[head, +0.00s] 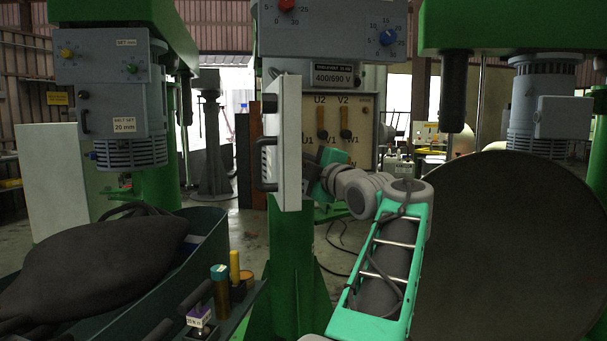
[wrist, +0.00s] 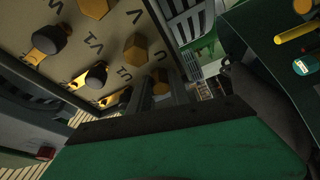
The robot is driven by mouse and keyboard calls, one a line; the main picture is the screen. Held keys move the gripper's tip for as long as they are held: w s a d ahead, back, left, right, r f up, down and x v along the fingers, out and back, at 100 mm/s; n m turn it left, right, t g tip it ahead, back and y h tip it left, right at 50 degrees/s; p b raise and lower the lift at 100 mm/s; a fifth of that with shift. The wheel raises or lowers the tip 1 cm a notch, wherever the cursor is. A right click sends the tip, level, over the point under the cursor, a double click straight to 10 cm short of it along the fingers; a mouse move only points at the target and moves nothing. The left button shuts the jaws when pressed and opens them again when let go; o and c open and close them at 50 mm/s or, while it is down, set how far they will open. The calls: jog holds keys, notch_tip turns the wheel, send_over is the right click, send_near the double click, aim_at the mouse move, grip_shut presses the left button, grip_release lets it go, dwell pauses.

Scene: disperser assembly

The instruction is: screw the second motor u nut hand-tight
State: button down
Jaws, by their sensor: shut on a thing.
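The grey terminal box of the middle machine holds a beige terminal panel (head: 367,112) marked U2, V2, U1, V1 and W1. My gripper (head: 322,178) reaches the panel's lower left, partly behind the open box door (head: 288,140). In the wrist view the panel (wrist: 118,32) shows tilted, with brass hex nuts along one row. My gripper's dark fingers (wrist: 172,92) are shut around the brass nut (wrist: 160,83) by the U mark. Its face shows only in part, so its seating cannot be told. Neighbouring brass nuts (wrist: 135,50) stand free.
Yellow links with black knobs (wrist: 95,75) sit beside the row of nuts. The open door stands close to the left of my wrist. A dark green tray (head: 205,265) with a dark sack (head: 95,265) and small cylinders (head: 221,290) lies at lower left. A large dark disc (head: 510,250) stands right.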

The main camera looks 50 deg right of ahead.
jog(key=shift+w+a+f+m+t+h+b, duration=0.15)
jog(key=shift+m+h+b, duration=0.15)
jog(key=shift+m+b, duration=0.65)
jog(key=shift+s+d+f+m+t+h+b, duration=0.1)
jog(key=shift+m+h+b, duration=0.3)
jog(key=shift+m, duration=0.9)
jog(key=shift+w+a+f+m+t+h+b, duration=0.1)
jog(key=shift+m+t+h+b, duration=0.1)
jog(key=shift+m+b, duration=0.8)
jog(key=shift+r+m, duration=0.1)
jog(key=shift+m, duration=0.35)
jog(key=c, duration=1.5)
grip_release()
jog(key=v, duration=0.8)
jog(key=shift+w, duration=0.1)
